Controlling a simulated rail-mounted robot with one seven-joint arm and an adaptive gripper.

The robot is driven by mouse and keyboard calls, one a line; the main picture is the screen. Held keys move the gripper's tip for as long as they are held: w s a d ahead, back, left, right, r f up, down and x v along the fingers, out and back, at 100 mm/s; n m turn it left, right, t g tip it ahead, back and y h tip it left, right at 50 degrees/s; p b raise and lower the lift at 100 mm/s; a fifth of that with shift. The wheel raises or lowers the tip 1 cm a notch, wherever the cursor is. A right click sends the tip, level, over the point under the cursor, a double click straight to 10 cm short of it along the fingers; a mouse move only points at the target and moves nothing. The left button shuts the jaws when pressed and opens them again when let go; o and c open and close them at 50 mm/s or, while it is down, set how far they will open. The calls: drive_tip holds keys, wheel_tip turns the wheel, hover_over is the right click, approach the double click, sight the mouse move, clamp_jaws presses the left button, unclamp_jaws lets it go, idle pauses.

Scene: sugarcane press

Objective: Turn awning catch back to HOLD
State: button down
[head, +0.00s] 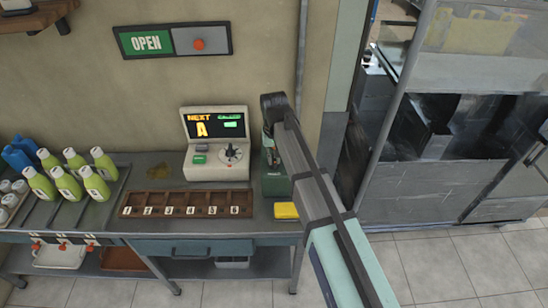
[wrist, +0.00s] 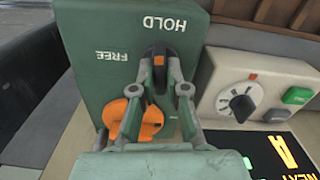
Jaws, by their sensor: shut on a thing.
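The awning catch box (wrist: 90,80) is green, with the words HOLD and FREE printed on its face. It fills the left and middle of the wrist view. In the head view the green box (head: 273,184) stands at the right end of the counter, partly hidden by my arm. The catch has an orange round part (wrist: 140,120) and a dark lever end with an orange mark (wrist: 158,60), which points toward the HOLD side, right of FREE. My gripper (wrist: 163,84) is shut on the catch, fingers on either side of it. Its fingers partly cover the orange part.
A cream console (head: 216,150) with a screen and dial stands close to the left of the box in the head view. A numbered wooden tray (head: 187,213) and a yellow block (head: 286,211) lie in front. Several green bottles (head: 71,186) stand far left.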

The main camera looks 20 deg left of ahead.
drive_tip(key=shift+m, duration=0.8)
drive_tip(key=c, duration=1.2)
unclamp_jaws()
wheel_tip(320, 180, up, 12)
drive_tip(key=shift+d, duration=0.1)
